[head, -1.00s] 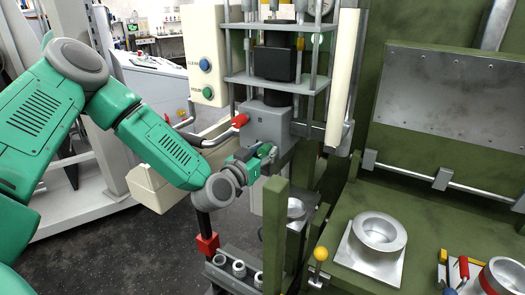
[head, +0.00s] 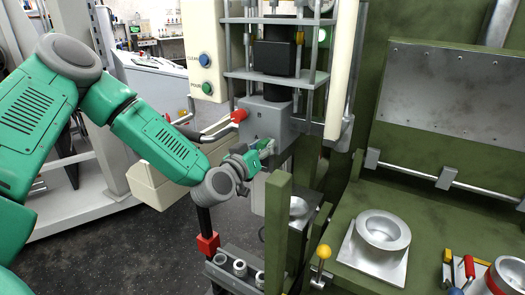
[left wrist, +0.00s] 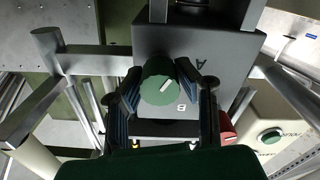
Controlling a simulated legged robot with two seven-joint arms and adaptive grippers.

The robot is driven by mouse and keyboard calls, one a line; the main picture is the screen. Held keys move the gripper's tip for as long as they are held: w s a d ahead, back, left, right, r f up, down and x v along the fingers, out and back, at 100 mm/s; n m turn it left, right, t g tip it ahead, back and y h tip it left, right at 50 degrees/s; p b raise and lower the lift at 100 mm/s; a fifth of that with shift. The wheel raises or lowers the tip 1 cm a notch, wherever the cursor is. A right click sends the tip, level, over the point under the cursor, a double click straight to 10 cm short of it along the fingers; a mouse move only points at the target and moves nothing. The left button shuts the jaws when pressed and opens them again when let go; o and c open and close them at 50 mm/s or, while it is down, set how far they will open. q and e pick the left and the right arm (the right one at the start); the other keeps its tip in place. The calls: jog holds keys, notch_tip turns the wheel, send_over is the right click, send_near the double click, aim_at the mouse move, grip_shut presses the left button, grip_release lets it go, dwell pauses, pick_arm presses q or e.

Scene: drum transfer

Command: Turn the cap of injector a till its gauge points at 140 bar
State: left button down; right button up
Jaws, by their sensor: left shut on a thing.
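A grey block (head: 266,121) hangs on the upright machine, and it also fills the middle of the left wrist view (left wrist: 225,70). It bears a letter A, and a letter B shows close below the cap. In the head view my left gripper (head: 262,153) is at the block's lower side and largely hides the cap. I cannot read a gauge value. My right gripper is not in view.
A red-tipped handle (head: 239,116) sticks out left of the block. A control box (head: 203,40) with blue and green buttons is above left. A green post (head: 277,220) stands right below the gripper. A yellow-knobbed lever (head: 323,252) and metal ring (head: 383,232) are at right.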

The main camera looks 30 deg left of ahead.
pick_arm(q)
jog(key=shift+s+f+n+b, duration=0.1)
jog(key=shift+f+n+b, duration=0.1)
jog(key=shift+n+b, duration=0.55)
jog(key=shift+f+n+b, duration=0.2)
jog(key=shift+n+b, duration=0.15)
jog(key=shift+n, duration=0.8)
jog(key=c, duration=1.2)
grip_release()
jog(key=shift+a+r, duration=0.15)
